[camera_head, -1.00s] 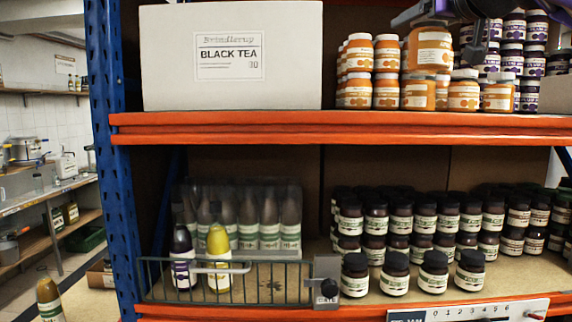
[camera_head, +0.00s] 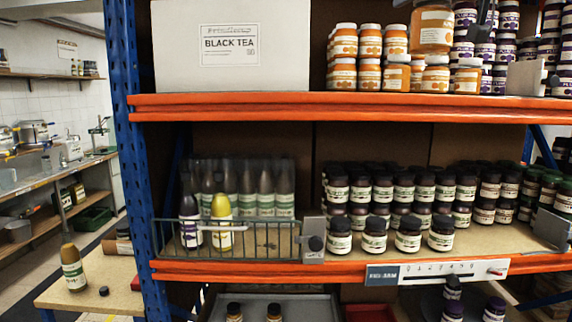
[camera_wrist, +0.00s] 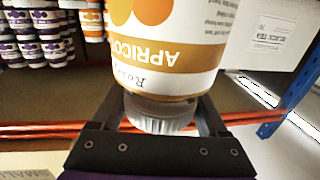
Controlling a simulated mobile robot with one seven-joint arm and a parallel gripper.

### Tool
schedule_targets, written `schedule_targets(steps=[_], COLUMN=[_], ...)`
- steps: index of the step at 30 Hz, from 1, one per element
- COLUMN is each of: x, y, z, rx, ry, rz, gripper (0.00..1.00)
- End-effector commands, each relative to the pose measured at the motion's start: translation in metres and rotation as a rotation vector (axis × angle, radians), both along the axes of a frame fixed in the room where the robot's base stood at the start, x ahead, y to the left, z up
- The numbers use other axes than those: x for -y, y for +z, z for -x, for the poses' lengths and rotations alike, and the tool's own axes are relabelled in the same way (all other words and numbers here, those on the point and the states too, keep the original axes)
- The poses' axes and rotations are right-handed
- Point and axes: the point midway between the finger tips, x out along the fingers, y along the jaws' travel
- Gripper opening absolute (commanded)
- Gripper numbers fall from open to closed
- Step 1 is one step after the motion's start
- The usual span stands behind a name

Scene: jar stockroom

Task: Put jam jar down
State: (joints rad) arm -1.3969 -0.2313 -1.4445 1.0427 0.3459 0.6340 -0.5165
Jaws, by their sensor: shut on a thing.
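A large apricot jam jar (camera_head: 432,27) with an orange and white label is held at the top of the head view, in front of the upper shelf (camera_head: 330,106). In the wrist view the jar (camera_wrist: 165,45) appears upside down, with its ribbed lid toward my gripper (camera_wrist: 162,112). The fingers are shut around the lid end. In the head view, only a dark part of my arm shows at the top edge. Smaller apricot jars (camera_head: 345,58) stand stacked on the upper shelf, behind and left of the held jar. The held jar appears above the shelf surface.
A Black Tea carton (camera_head: 230,45) fills the upper shelf's left. Purple-labelled jars (camera_head: 500,50) stand stacked at the right. A blue post (camera_head: 130,150) bounds the rack's left side.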

Motion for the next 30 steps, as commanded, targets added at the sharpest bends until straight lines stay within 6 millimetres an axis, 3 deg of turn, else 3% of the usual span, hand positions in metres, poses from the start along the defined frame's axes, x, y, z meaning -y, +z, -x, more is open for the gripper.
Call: schedule_targets(steps=[8, 16, 30], x=[-0.022, -0.054, -0.081], y=[-0.011, -0.043, -0.088], z=[-0.018, -0.048, -0.078], rx=[0.000, 0.000, 0.002], ry=[-0.051, -0.129, -0.189], rz=[0.003, 0.006, 0.002], gripper=[0.00, 0.00, 0.00])
